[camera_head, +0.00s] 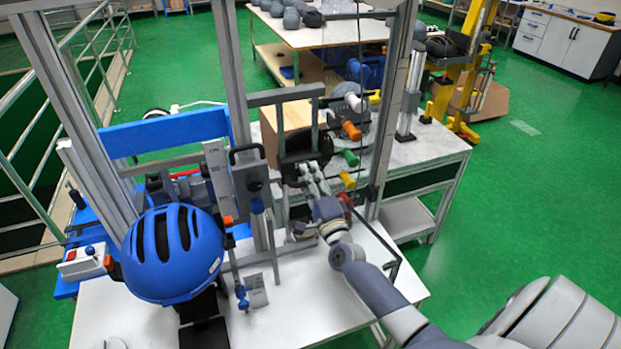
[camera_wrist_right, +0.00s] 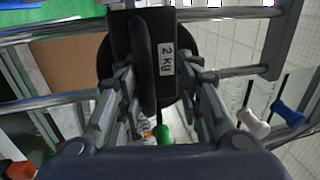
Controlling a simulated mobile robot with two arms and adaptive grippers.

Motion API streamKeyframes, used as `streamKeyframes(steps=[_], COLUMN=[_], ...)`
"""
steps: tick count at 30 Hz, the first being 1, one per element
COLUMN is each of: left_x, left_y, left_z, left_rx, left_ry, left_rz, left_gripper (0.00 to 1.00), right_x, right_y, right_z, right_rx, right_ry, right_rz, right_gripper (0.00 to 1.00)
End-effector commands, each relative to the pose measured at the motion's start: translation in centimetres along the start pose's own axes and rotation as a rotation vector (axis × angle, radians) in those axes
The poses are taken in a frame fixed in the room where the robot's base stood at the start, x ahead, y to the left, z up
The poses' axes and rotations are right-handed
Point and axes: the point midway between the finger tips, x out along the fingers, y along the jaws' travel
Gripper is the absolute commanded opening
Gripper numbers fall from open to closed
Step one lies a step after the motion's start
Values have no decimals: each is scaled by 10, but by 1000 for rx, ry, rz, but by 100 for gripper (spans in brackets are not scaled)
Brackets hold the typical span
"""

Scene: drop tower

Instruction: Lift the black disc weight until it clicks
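The black disc weight (camera_head: 306,146) hangs between the upright rails of the drop tower in the head view. In the right wrist view it shows as a dark disc (camera_wrist_right: 199,48) behind a black block with a "2 kg" label (camera_wrist_right: 166,58) and a black upright handle (camera_wrist_right: 143,62). My right gripper (camera_head: 314,178) is at the front of the weight. In the wrist view the right gripper's (camera_wrist_right: 155,75) fingers are spread on either side of the handle, with gaps beside it. My left gripper is not in view.
A blue helmet (camera_head: 172,254) sits on a black stand left of the weight. Metal posts (camera_head: 233,90) and horizontal rails (camera_wrist_right: 50,102) frame the weight closely. Coloured handles (camera_head: 351,131) stand just behind to the right. A white tabletop (camera_head: 310,305) lies below.

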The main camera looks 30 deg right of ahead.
Motion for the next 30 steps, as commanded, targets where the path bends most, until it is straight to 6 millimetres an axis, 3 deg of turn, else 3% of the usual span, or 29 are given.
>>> streamKeyframes(steps=[8,21,30], left_x=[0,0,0], left_y=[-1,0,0], left_z=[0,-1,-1], left_rx=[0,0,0], left_ry=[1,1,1], left_rz=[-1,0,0], left_gripper=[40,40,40], right_x=[-19,-102,-120], right_y=[3,1,0], right_z=[1,0,-1], right_rx=[1,0,0], right_ry=[-2,0,0], right_rz=[6,3,0], right_gripper=[33,33,33])
